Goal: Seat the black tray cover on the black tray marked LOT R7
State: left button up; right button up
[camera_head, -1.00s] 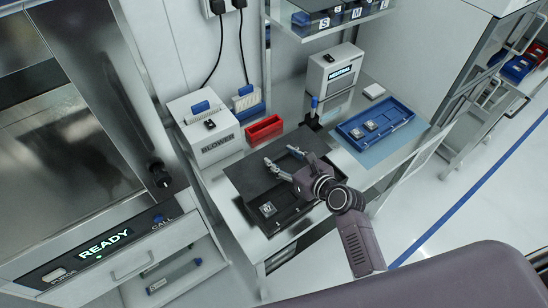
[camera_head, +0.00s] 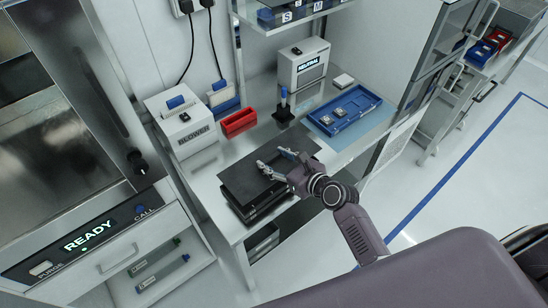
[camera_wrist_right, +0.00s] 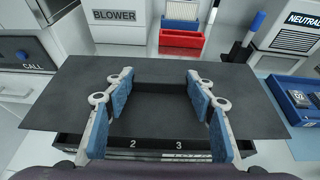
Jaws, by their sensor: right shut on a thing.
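The black tray cover (camera_head: 238,178) is a flat dark sheet lying over the black tray (camera_head: 262,211) on the bench. In the right wrist view the cover (camera_wrist_right: 255,105) spans most of the picture. The tray's front edge (camera_wrist_right: 160,144), with the numerals 2 and 3, shows below it. I cannot tell whether the cover touches the tray all round. My right gripper (camera_head: 274,160) is shut on the cover; its blue-padded fingers (camera_wrist_right: 158,85) are on either side of a dark raised part. My left gripper is out of view.
Behind the cover stand the BLOWER box (camera_head: 183,127), a red bin (camera_head: 238,122) and the NEUTRAL unit (camera_head: 304,65). A blue tray (camera_head: 323,122) with small parts lies at the right. The bench is bare left of the cover.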

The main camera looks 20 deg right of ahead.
aim_at(279, 170)
jog(key=shift+f+b, duration=0.45)
jog(key=shift+f, duration=0.85)
jog(key=shift+f+b, duration=0.6)
jog(key=shift+b, duration=0.05)
jog(key=shift+f+b, duration=0.35)
jog(key=shift+f, duration=0.15)
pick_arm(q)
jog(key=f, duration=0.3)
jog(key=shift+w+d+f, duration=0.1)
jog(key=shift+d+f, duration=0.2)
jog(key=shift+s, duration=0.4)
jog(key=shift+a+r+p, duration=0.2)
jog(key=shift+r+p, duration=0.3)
